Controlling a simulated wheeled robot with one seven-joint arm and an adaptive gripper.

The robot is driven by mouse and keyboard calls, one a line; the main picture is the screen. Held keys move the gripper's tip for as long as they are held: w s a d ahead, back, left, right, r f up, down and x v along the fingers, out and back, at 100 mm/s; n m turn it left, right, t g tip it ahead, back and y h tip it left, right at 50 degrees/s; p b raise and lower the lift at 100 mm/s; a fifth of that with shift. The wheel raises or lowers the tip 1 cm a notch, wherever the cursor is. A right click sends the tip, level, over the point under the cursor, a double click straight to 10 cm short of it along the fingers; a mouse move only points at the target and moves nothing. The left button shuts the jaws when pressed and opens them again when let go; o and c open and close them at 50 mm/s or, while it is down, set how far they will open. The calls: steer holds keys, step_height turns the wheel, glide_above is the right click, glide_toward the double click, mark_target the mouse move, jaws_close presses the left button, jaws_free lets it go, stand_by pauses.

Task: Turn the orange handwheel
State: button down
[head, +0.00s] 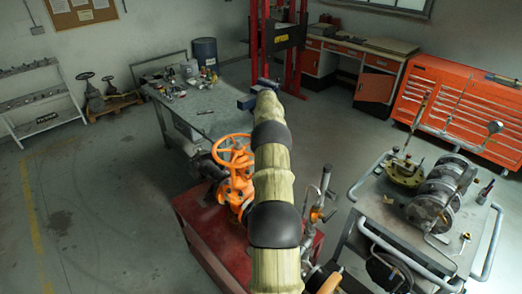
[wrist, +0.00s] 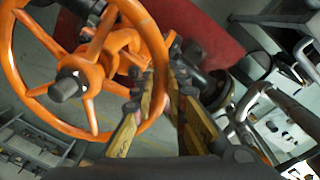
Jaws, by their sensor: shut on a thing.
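The orange handwheel (head: 236,151) sits on top of the orange gate valve (head: 238,187), left of my arm in the head view. In the wrist view the handwheel (wrist: 94,73) fills the upper left, with its spokes and a dark hub nut (wrist: 66,87). My gripper (wrist: 164,73) has its two yellow fingers on either side of the right part of the rim and is shut on it. In the head view my arm hides the gripper.
The valve stands on a red bench (head: 195,213). A grey table with clutter (head: 215,120) is behind it. A metal cart with a pipe assembly (head: 372,205) stands to the right, near my arm. Open floor (head: 100,210) lies to the left.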

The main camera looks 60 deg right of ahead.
steer(key=shift+d+r, duration=0.1)
steer(key=c, duration=1.8)
jaws_free()
steer(key=shift+o, duration=0.2)
step_height(320, 180, up, 12)
steer(key=shift+s, duration=0.35)
steer(key=shift+d, duration=0.1)
steer(key=shift+c, duration=0.4)
